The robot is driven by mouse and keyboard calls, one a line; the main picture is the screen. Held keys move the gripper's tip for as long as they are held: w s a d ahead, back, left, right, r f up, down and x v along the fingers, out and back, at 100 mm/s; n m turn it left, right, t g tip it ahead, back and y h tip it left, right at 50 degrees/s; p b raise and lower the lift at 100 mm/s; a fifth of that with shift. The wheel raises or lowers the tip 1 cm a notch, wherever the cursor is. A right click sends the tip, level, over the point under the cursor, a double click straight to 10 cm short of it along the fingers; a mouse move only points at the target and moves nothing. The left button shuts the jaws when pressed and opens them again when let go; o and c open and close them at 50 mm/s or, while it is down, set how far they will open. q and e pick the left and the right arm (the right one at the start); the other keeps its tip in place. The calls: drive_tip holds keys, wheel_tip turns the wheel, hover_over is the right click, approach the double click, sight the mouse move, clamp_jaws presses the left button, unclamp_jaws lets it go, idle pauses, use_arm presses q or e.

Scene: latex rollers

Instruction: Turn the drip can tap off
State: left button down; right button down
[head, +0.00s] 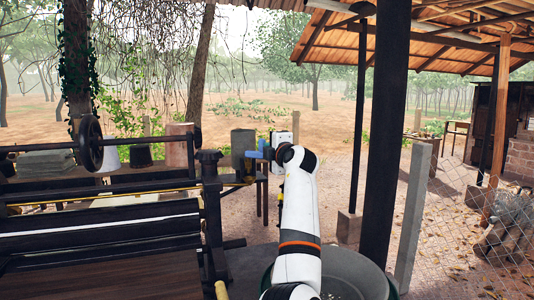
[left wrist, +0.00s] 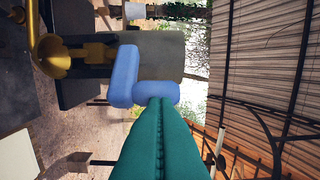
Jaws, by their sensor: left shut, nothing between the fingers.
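The tap has a blue L-shaped handle (left wrist: 124,76) and a brass-coloured body (left wrist: 62,56) in the left wrist view. In the head view the blue handle (head: 264,150) shows beside a dark grey-green can (head: 242,143) behind the rollers. My left gripper (left wrist: 158,108) has green fingers pressed together with nothing between them. Their tips are at the free end of the handle and overlap it in the view; I cannot tell for sure if they touch. In the head view the arm's wrist hides most of the fingers. My right gripper is not in view.
The black roller machine (head: 100,235) with its handwheel (head: 90,143) fills the left side. A dark post (head: 385,140) stands right of my arm. A large grey tub (head: 352,272) is below it. A wire fence (head: 480,230) is at the right.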

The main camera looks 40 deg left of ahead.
use_arm(q)
drive_tip(key=shift+w+a+f, duration=0.1)
drive_tip(key=shift+w+a, duration=0.15)
drive_tip(key=shift+w, duration=0.4)
drive_tip(key=shift+w+a+r, duration=0.1)
drive_tip(key=shift+w+a, duration=0.15)
drive_tip(key=shift+w, duration=0.45)
drive_tip(key=shift+w+a+f, duration=0.1)
drive_tip(key=shift+w+a, duration=0.15)
drive_tip(key=shift+w, duration=0.4)
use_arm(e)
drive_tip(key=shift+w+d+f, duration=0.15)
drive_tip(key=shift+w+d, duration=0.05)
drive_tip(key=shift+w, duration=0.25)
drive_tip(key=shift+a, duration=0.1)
